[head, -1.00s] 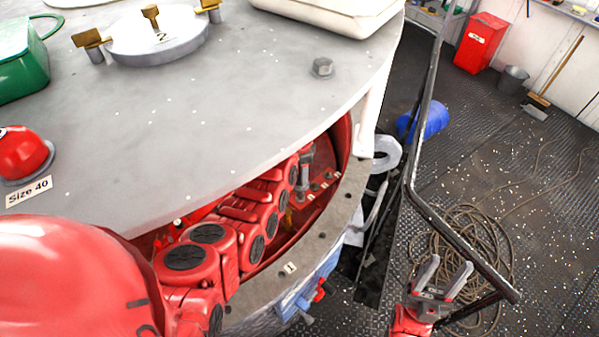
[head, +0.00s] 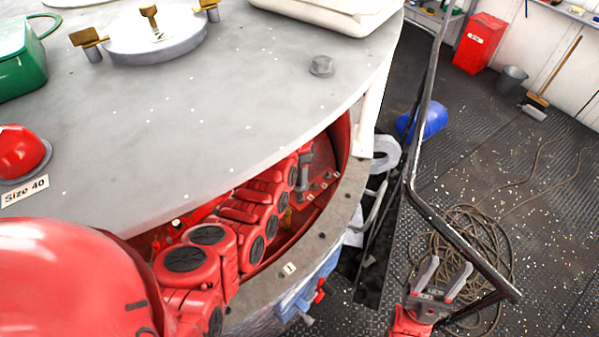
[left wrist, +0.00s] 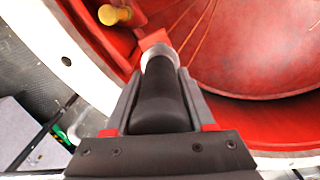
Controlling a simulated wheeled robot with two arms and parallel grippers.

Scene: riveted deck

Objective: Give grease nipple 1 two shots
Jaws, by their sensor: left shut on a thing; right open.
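My left gripper (left wrist: 159,82) is shut on a black cylindrical tool with a grey tip (left wrist: 161,108), seen in the left wrist view. The tip points at a small red block (left wrist: 153,38) by the red inner wall; I cannot tell whether they touch. In the head view my left arm reaches under the grey top, and I cannot make out its gripper there. A label "1" (head: 289,268) is on the grey rim. I cannot clearly pick out grease nipple 1. My right gripper (head: 444,270) is open and empty, beside the dark rail.
The grey round top (head: 230,110) overhangs the red ring opening (head: 325,190). A yellow knob (left wrist: 114,15) sits near the tool's tip. A dark rail (head: 460,245) runs beside the right gripper. A coiled rope (head: 475,235) lies on the deck.

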